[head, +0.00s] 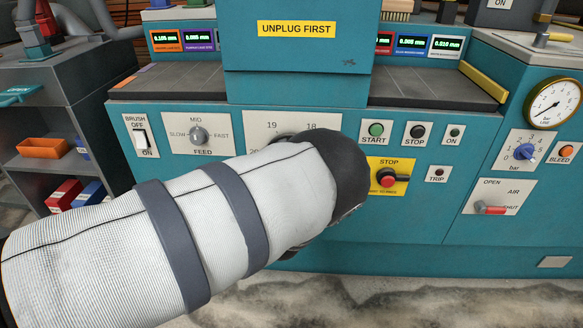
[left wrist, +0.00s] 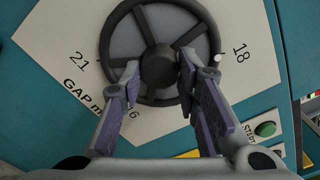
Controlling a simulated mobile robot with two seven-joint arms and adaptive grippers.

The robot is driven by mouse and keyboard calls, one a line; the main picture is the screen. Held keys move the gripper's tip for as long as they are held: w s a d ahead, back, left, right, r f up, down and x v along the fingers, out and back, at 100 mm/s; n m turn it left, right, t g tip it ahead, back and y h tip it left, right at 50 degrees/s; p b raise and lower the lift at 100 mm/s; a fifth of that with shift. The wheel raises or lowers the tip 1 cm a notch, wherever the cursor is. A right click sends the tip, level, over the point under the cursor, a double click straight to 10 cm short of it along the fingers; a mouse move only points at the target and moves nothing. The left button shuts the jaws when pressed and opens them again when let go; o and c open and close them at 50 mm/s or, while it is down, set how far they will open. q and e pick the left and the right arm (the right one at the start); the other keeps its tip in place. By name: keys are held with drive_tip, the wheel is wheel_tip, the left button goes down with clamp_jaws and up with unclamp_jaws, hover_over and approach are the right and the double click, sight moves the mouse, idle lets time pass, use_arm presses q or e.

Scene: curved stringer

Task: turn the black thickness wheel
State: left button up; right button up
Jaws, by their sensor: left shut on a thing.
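The black thickness wheel (left wrist: 115,30) has a round rim, several spokes and a raised hub (left wrist: 158,66). It sits on a white dial plate (left wrist: 60,45) with numbers such as 21, 18 and 16 around it. My left gripper (left wrist: 159,68) is shut on the wheel's hub, one finger on each side, inside the rim. In the head view my left arm covers nearly all of the wheel and the gripper; the top of the dial plate (head: 293,121) shows 19 and 18. My right gripper is in neither view.
Right of the dial plate are the green START button (head: 376,129), the black STOP button (head: 417,131) and a red stop knob (head: 387,178) on a yellow plate. The FEED knob (head: 199,135) is to the left. A grey bed (head: 430,88) lies above the panel.

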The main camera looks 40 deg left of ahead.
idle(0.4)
use_arm(q)
drive_tip(key=o, duration=1.2)
drive_tip(key=shift+a, duration=0.1)
drive_tip(key=shift+c, duration=0.2)
drive_tip(key=v, duration=1.2)
drive_tip(key=shift+s, duration=0.1)
